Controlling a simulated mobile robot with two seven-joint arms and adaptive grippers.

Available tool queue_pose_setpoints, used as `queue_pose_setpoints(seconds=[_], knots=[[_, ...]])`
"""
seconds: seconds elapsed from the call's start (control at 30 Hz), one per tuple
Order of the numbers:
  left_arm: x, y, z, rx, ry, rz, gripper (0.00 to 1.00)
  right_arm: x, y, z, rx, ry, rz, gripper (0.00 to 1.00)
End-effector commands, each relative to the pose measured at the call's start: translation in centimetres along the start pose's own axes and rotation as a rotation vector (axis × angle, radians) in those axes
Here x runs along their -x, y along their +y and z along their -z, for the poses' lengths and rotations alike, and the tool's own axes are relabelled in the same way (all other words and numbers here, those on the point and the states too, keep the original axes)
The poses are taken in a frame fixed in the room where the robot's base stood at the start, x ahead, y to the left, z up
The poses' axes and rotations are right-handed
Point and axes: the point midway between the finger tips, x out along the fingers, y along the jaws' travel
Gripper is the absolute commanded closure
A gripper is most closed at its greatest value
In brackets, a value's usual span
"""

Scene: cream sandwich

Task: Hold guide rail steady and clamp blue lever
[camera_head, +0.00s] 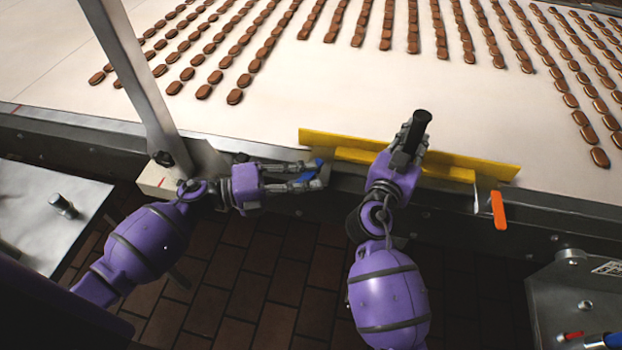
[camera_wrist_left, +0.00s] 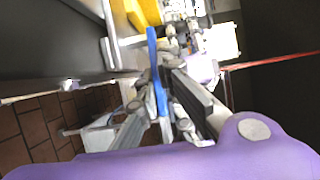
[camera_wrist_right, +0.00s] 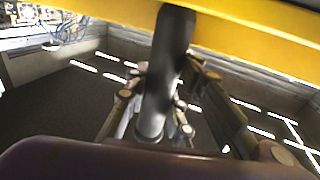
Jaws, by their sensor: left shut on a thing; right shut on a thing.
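The yellow guide rail (camera_head: 465,163) lies along the near edge of the conveyor, and a black handle (camera_head: 420,126) stands up at its middle. My right gripper (camera_head: 408,140) is shut on this handle. In the right wrist view the dark handle (camera_wrist_right: 165,75) runs between the fingers, with the yellow rail (camera_wrist_right: 250,35) above. My left gripper (camera_head: 316,177) is shut on the blue lever (camera_head: 308,173), below the rail's left part. In the left wrist view the blue lever (camera_wrist_left: 153,65) sits between the fingers, which hide part of it.
The white conveyor belt (camera_head: 260,115) carries many rows of brown sandwich biscuits (camera_head: 235,97). An orange lever (camera_head: 498,210) hangs at the right of the rail. A metal post (camera_head: 135,85) rises at the left. Metal panels flank the brick floor (camera_head: 250,265).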

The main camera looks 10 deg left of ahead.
Motion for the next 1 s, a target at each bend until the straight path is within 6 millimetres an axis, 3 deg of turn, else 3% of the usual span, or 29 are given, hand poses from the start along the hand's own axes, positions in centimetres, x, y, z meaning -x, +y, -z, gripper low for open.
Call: queue_pose_setpoints(seconds=[0.4, 0.87, 0.93, 1.0], knots=[[0.68, 0.29, -0.51, 0.006, 0.175, -0.004, 1.00, 0.04, -0.20, 0.15, -0.001, 0.003, 0.004, 1.00], [0.81, 0.27, -0.55, 0.006, 0.190, -0.004, 1.00, 0.02, -0.19, 0.16, -0.002, 0.003, 0.004, 1.00], [0.81, 0.27, -0.55, 0.006, 0.189, -0.004, 0.87, 0.02, -0.19, 0.16, -0.002, 0.003, 0.004, 1.00], [0.80, 0.24, -0.56, 0.005, 0.189, -0.003, 0.85, 0.02, -0.18, 0.15, -0.002, 0.003, 0.004, 1.00]])
